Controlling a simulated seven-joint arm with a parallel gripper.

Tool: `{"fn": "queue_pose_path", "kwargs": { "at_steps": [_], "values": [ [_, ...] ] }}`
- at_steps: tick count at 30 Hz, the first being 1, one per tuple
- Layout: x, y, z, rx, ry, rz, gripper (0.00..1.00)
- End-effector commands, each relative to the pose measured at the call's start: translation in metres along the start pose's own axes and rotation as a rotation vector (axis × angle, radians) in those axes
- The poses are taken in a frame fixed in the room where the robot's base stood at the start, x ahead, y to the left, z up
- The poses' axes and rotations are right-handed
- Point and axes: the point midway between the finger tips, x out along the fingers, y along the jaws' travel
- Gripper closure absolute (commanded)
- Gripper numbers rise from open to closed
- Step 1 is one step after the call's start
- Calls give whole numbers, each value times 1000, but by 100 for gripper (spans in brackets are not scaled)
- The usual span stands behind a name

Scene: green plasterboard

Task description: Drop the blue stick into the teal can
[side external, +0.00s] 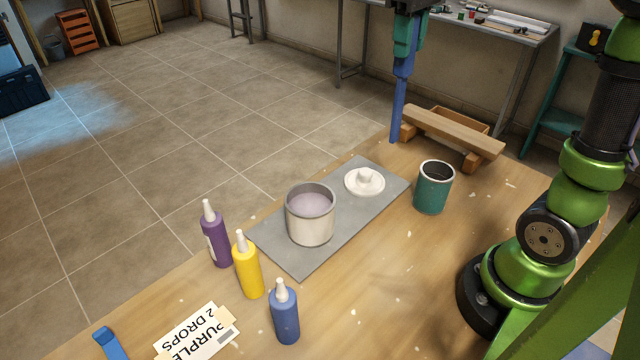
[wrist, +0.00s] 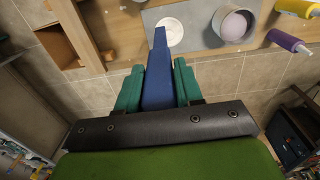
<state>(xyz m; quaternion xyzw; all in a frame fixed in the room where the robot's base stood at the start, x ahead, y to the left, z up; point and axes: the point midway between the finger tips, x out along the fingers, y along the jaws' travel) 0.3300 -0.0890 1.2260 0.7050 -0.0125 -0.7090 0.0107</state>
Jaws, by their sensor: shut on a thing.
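My gripper (side external: 406,48) is shut on the upper part of the blue stick (side external: 399,105), which hangs nearly upright, tip down. In the wrist view, the stick (wrist: 158,75) sits between the teal fingers (wrist: 157,88) and points away from the camera. The teal can (side external: 432,190) stands upright on the wooden table, with its dark open top facing up. The stick's lower tip shows up and left of the can in the side view, apart from it. I cannot make out the can in the wrist view.
A wooden rack (side external: 455,132) is right of the stick tip. A grey mat (side external: 272,240) bears a pot (side external: 310,222) of pale purple liquid and a white lid (side external: 365,182). Purple (side external: 215,240), yellow (side external: 248,270) and blue (side external: 285,318) bottles stand near a paper label (side external: 200,335).

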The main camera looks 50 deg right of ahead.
Motion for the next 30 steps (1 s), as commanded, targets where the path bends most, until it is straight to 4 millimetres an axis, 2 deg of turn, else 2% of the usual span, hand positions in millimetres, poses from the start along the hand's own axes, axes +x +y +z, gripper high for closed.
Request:
{"fn": "queue_pose_path", "kwargs": {
  "at_steps": [3, 6, 12, 21, 30],
  "values": [
    [1, 27, 37, 8, 1, -5, 95],
    [4, 42, 63, 7, 2, -13, 95],
    [11, 59, 100, 1, 7, -33, 95],
    [52, 58, 100, -3, 3, -34, 95],
    [73, 57, 99, -3, 4, -34, 95]
  ]
}}
